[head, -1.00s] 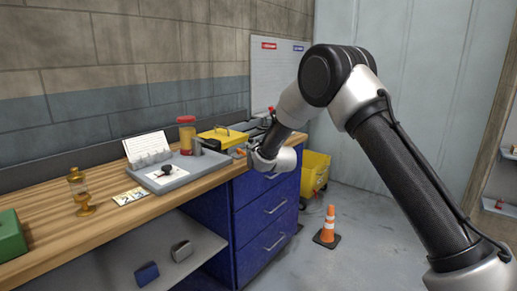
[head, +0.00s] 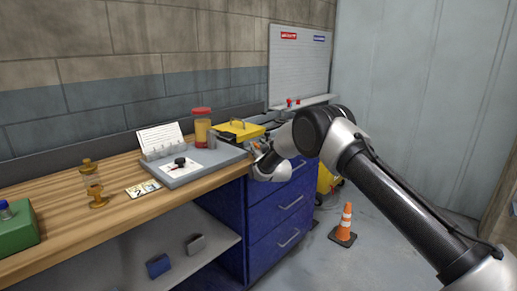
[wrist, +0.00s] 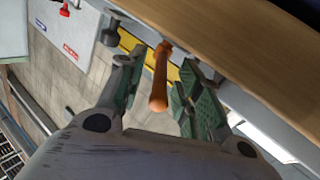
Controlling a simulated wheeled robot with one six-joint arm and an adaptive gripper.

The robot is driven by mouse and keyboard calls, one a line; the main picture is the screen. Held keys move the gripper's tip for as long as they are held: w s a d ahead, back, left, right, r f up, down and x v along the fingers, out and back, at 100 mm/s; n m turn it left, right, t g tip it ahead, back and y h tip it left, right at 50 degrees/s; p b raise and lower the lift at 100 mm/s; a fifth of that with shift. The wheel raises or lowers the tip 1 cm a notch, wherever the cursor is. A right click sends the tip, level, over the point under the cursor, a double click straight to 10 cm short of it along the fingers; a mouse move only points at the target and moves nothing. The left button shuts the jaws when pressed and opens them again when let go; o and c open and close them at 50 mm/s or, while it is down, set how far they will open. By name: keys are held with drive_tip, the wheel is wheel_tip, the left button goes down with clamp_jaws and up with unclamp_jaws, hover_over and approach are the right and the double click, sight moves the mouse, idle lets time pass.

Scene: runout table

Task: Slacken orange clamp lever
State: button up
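The orange clamp lever (wrist: 159,85) shows in the wrist view as a tapered handle, its thicker end towards me. It lies between the two green-padded fingers of my gripper (wrist: 156,72). The fingers are open, with a visible gap on each side of the lever. In the head view, my gripper (head: 258,152) is at the bench's right end, and a small orange spot (head: 257,146) shows beside it. The lever's mount is mostly hidden there by my gripper and wrist.
A yellow case (head: 238,130) and red-lidded jar (head: 202,128) stand left of my gripper. A grey tray (head: 207,170) holds a card and black knob. Blue drawers (head: 277,222) are below. A traffic cone (head: 344,225) and yellow bin (head: 325,181) stand on the floor.

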clamp_jaws()
drive_tip(key=shift+d, duration=0.1)
idle(0.3)
